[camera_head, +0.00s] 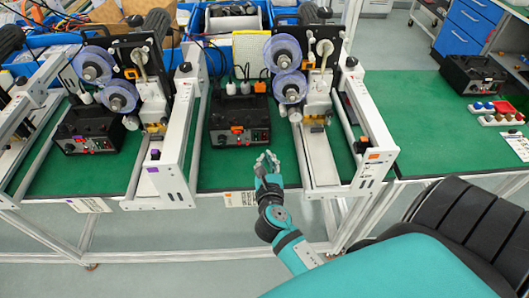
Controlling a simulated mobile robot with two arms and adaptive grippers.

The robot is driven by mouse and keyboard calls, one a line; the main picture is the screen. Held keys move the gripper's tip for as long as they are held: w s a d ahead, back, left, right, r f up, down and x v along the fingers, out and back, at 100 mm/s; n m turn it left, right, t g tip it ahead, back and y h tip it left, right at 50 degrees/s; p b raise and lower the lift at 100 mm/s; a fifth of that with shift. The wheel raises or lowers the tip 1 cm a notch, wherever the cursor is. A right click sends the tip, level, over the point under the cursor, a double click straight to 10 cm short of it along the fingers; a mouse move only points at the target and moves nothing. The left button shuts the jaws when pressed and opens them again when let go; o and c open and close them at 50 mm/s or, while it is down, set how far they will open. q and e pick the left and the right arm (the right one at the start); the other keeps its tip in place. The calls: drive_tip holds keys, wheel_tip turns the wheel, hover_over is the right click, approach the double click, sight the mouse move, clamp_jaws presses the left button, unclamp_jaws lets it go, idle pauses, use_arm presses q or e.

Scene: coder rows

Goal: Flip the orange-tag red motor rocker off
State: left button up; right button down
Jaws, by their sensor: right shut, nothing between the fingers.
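A black control box (240,112) with an orange tag (237,129) on its front stands on the green bench top, between two coder machines. Small switches and knobs show along its front panel, but the red rocker is too small to make out, so I cannot tell its position. My right gripper (267,158) is shut and empty. In the picture it sits just below and to the right of the box front, near the bench's front edge, apart from the panel. My left gripper is not in view.
The right coder machine (375,135) carries an orange tag on its frame; the left one (172,180) carries a purple tag. Another control box (88,126) stands at left, and one (472,74) at far right.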

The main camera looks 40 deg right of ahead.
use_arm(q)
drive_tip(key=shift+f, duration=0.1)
use_arm(e)
drive_tip(key=shift+s+a+r, duration=0.45)
drive_tip(key=shift+s, duration=0.25)
drive_tip(key=shift+s+a+r, duration=0.4)
drive_tip(key=shift+s+a, duration=0.05)
drive_tip(key=shift+s, duration=0.2)
